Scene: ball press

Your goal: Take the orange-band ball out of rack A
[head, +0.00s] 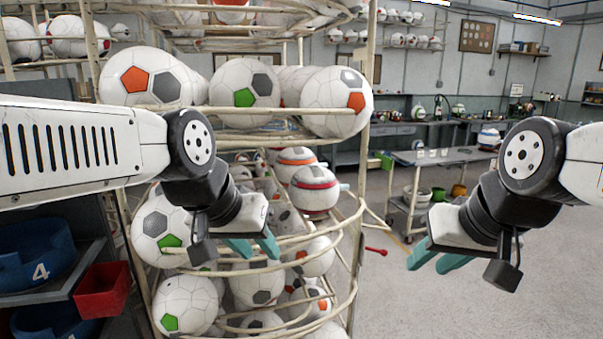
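The rack (360,130) is a tall cream wire frame full of balls; no letter shows on it. A white ball with an orange band (297,153) sits on a middle level inside it, partly hidden by the ball in front. That front ball has a red band (315,196). My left gripper (254,246) is in front of the rack, below and left of the orange-band ball, with its teal fingers apart and nothing visible between them. My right gripper (437,260) is right of the rack over the floor, with its fingers apart and empty.
Balls with green and orange patches, such as the front one (245,92), fill the levels above and below. A red bin (102,290) and a blue holder marked 4 (38,262) are at left. A workbench (440,156) stands behind.

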